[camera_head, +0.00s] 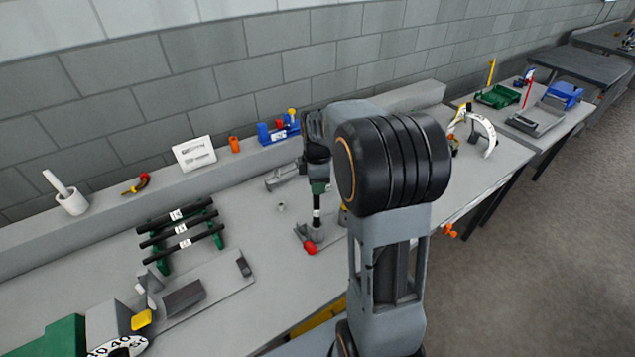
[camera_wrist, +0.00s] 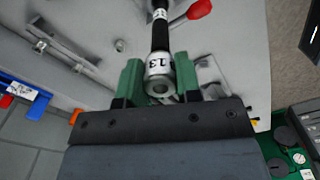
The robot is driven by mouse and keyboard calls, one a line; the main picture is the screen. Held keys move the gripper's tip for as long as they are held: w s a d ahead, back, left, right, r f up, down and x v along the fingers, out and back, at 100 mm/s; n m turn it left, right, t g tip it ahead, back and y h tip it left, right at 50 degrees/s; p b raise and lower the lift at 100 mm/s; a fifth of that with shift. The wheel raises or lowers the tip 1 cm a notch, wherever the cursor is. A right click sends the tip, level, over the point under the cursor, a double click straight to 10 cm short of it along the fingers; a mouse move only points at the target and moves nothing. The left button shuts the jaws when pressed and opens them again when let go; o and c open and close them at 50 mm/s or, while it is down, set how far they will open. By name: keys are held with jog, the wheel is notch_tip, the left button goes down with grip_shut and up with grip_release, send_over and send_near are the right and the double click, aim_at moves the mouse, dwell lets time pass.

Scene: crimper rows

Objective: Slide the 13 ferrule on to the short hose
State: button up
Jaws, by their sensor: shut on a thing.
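My gripper (camera_wrist: 158,78) is shut on a pale metal ferrule marked 13 (camera_wrist: 157,67), its green fingers on either side. The ferrule's open end faces the wrist camera. A short black hose with a white label (camera_wrist: 159,34) runs straight away from the ferrule's far end, in line with it. In the head view the hose (camera_head: 316,203) stands upright in a grey holder (camera_head: 318,236) with a red knob, directly below my gripper (camera_head: 318,187). The ferrule meets or surrounds the hose's top; how far it is on is hidden.
A small metal ring (camera_head: 281,206) lies on the bench left of the holder. Black hoses (camera_head: 180,228) lie on a green rack further left. A blue bin (camera_head: 278,133) stands behind on the ledge. Bench space between rack and holder is mostly clear.

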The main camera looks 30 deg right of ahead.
jog(key=shift+f+b, duration=1.55)
jog(key=shift+f, duration=0.55)
jog(key=o, duration=1)
notch_tip(320, 180, up, 14)
jog(key=shift+f+b, duration=0.1)
jog(key=shift+b, duration=0.2)
